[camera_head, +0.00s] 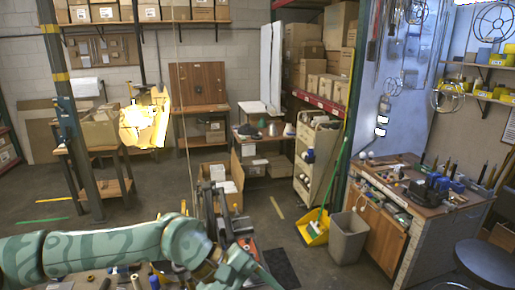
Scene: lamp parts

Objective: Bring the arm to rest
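My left arm, green with a darker pattern, comes in low from the left edge. Its end with my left gripper (243,268) is at the bottom centre, cut by the lower edge. The fingertips are not clear, so I cannot tell whether it is open or holds anything. Small parts, among them a pale cylinder (136,281) and a dark one with a blue piece (154,279), show at the bottom edge in front of the arm. They are too small and cut off to name surely. My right gripper is not in view.
A round dark stool (487,262) is at the lower right. Open floor lies beyond the arm at the left.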

